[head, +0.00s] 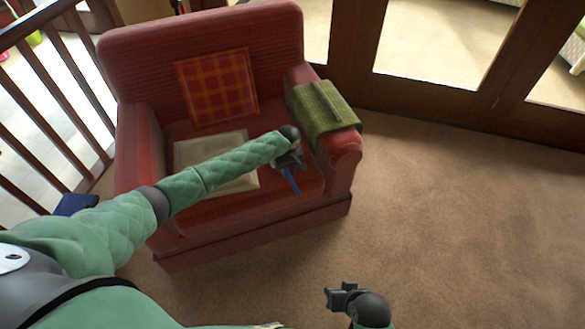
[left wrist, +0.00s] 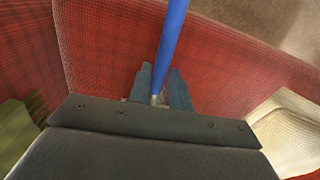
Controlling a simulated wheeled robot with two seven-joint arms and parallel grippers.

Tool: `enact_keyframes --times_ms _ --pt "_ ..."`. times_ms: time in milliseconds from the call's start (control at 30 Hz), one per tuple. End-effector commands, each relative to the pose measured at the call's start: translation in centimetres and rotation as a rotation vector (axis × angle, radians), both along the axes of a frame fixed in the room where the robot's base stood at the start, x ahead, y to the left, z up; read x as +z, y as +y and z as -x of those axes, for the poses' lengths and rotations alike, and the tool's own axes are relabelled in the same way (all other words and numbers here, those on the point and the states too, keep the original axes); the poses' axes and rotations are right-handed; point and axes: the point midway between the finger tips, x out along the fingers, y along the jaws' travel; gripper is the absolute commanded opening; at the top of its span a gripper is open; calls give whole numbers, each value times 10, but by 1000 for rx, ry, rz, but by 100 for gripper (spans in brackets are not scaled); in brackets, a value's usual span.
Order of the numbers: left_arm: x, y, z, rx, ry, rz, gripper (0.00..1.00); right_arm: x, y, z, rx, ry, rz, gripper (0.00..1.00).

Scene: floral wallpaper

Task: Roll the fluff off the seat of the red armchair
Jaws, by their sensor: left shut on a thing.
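The red armchair (head: 235,215) faces me in the head view, its seat partly covered by my left arm. My left gripper (head: 291,165) is over the right part of the seat, near the right armrest. It is shut on a blue handle (head: 291,183), which also shows between the fingers (left wrist: 160,92) in the left wrist view (left wrist: 170,45). The far end of the handle is out of the wrist view, so I cannot see a roller head. I cannot make out any fluff on the red seat fabric (left wrist: 105,45). My right gripper (head: 338,298) is low over the carpet, away from the chair, too small to read.
A plaid cushion (head: 217,87) leans on the backrest. A beige flat cushion or cloth (head: 240,181) lies on the seat's left half. A green cloth (head: 320,108) drapes the right armrest. Wooden railing (head: 65,75) stands left; carpet (head: 450,200) at right is clear.

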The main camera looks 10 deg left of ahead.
Motion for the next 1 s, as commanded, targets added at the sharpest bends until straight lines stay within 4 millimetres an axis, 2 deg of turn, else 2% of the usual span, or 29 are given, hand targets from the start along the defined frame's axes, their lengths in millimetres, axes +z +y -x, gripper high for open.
enact_keyframes --times_ms 200,333,767,1000 --pt "2 14 10 1 3 -1 2 17 0 0 0 0 0 36" --pt "-1 17 12 1 3 -1 2 18 0 0 0 0 0 36" --pt "1 27 -6 1 1 0 2 18 0 0 0 0 0 36" --pt "2 20 -11 -1 1 1 2 18 0 0 0 0 0 36"
